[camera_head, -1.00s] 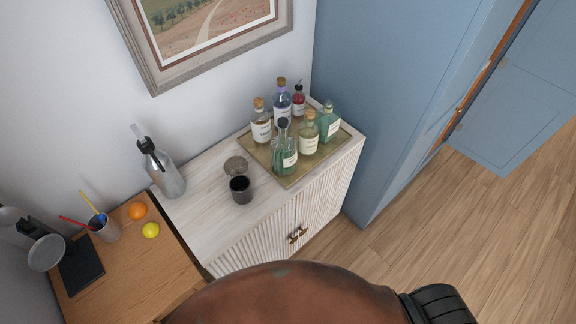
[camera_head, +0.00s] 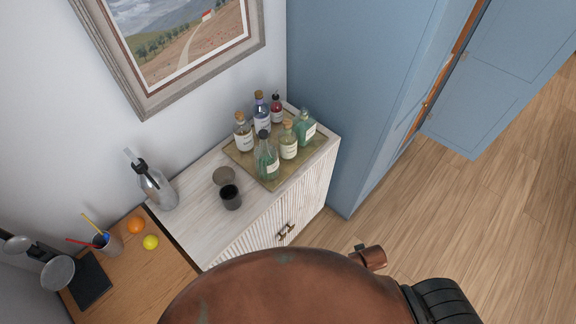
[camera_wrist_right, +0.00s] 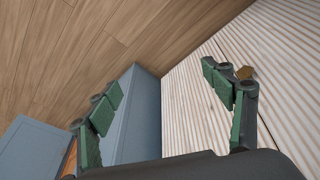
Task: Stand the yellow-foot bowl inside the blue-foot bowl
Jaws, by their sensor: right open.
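I see no bowl with a yellow or blue foot that I can make out in either view. A dark cup-like vessel (camera_head: 231,197) stands on the pale cabinet, and a flat, round grey-brown piece (camera_head: 223,176) lies just behind it; no foot colour shows on either. My right gripper (camera_wrist_right: 165,85) is open and empty in the right wrist view, with the cabinet's ribbed front and the floor beyond it. It does not show clearly in the head view. My left gripper is not in view.
An orange (camera_head: 136,225), a lemon (camera_head: 151,242) and a pencil cup (camera_head: 107,243) are on the wooden top at left. Blue cupboards (camera_head: 350,90) stand right; floor (camera_head: 440,210) is clear.

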